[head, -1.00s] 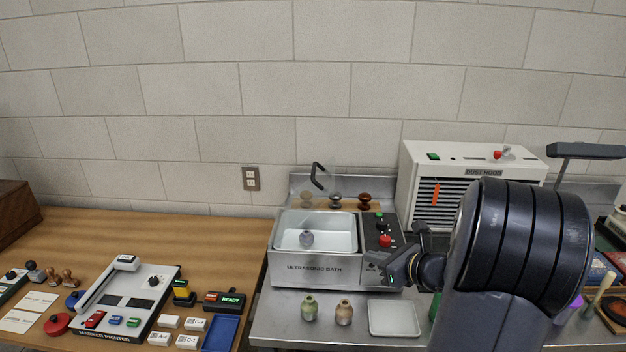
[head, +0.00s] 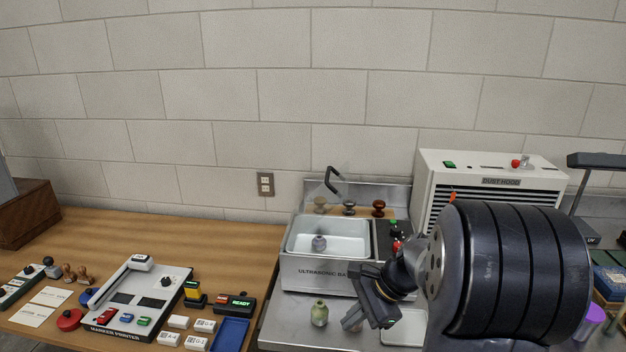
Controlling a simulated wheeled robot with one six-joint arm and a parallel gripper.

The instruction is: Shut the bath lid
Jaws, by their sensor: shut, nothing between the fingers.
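The ultrasonic bath (head: 305,271) is a grey metal box on the steel counter, with an open basin. Its lid seems to be a clear panel raised at the back edge. The lid's black bent handle (head: 333,181) stands up there, and the panel itself is barely visible. A small grey bottle (head: 319,243) stands in the basin. My gripper (head: 357,316) is shut and empty, in front of the bath's right front corner. It is apart from the lid and hides part of the bath's label and control panel.
A white tray (head: 404,328) is partly behind my arm. The dust hood (head: 490,166) stands right of the bath. Knobs (head: 349,207) line the back ledge.

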